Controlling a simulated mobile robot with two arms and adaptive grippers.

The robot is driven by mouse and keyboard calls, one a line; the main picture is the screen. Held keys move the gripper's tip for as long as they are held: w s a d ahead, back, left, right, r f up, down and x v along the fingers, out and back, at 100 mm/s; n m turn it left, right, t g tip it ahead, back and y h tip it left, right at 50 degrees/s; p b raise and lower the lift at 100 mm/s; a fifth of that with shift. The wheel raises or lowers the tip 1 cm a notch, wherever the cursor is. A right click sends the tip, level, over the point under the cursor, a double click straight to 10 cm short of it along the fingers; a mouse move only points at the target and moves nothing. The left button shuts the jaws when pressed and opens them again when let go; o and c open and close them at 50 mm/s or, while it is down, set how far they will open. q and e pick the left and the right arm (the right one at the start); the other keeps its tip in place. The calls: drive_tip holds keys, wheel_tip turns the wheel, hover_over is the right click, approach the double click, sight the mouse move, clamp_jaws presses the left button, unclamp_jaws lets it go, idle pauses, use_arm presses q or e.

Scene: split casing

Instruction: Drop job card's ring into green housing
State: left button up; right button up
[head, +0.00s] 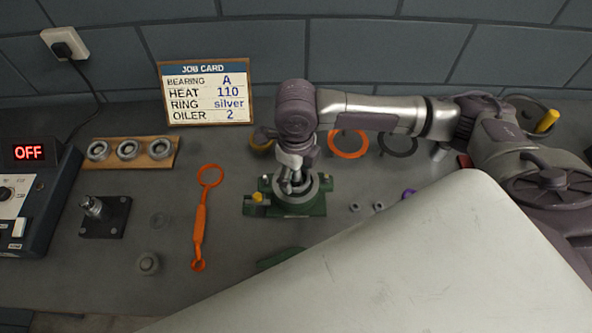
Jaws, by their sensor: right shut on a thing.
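The job card (206,93) stands against the back wall and reads RING silver, BEARING A, HEAT 110, OILER 2. The green housing (312,208) sits mid-bench, with a yellow part (257,198) on its left side. My right gripper (291,188) points down over the housing's round opening, shut on what looks like the silver ring (322,184). The gripper hides much of this grey ring, and I cannot tell whether it rests inside the housing or just above. My left gripper is not in view.
A wooden holder (133,153) carries three bearings. The heater (35,195) reads OFF.

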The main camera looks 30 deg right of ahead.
drive_tip(key=shift+f, duration=0.1)
drive_tip(key=o, duration=1.3)
wheel_tip(320, 180, up, 11)
drive_tip(key=p, duration=1.1)
drive_tip(key=shift+f, duration=0.1)
drive_tip(key=shift+r, duration=1.15)
wheel_tip(320, 180, up, 12)
drive_tip(key=shift+r, duration=0.1)
